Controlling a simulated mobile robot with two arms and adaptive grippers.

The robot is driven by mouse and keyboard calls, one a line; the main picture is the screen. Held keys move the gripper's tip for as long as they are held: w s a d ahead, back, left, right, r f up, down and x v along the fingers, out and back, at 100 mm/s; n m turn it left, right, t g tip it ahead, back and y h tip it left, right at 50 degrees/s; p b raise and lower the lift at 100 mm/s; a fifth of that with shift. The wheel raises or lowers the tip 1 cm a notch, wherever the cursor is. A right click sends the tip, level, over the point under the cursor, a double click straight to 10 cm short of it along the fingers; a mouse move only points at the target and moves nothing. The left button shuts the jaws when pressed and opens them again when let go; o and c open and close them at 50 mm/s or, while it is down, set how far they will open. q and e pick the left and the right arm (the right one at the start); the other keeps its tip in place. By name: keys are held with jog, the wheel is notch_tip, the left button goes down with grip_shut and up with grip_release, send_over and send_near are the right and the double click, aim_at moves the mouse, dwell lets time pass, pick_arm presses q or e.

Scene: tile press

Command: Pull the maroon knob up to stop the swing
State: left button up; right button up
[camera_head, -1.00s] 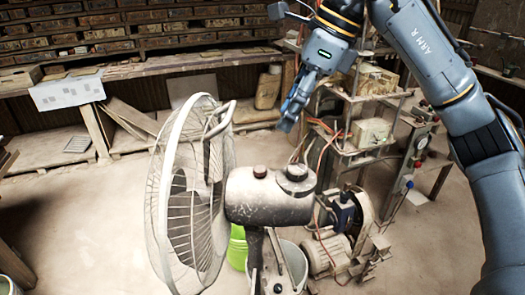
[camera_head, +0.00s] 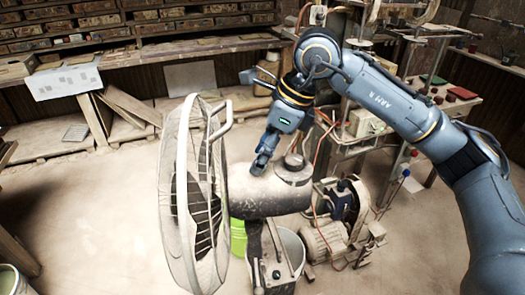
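A dusty standing fan has a grey motor housing (camera_head: 262,202) at mid-picture and a round wire cage (camera_head: 200,200) on its left. My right gripper (camera_head: 259,168) reaches down from above, its fingertips at the top of the housing. The maroon knob, on top of the housing a second ago, is now hidden behind these fingertips. I cannot tell whether the fingers touch it, or are open or shut. My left gripper is not in view.
A green bucket (camera_head: 238,238) and a pale bucket (camera_head: 291,248) stand behind the fan's stand. A motor and machine (camera_head: 328,238) stand to the right. Shelves and a low bench line the back wall.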

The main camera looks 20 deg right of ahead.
jog(key=shift+s+r, duration=0.15)
grip_shut()
jog(key=shift+r, duration=0.9)
jog(key=shift+c, duration=0.9)
grip_release()
jog(key=shift+o, duration=1.3)
jog(key=shift+w, duration=0.2)
jog(key=shift+w+f, duration=0.1)
jog(key=shift+f, duration=0.05)
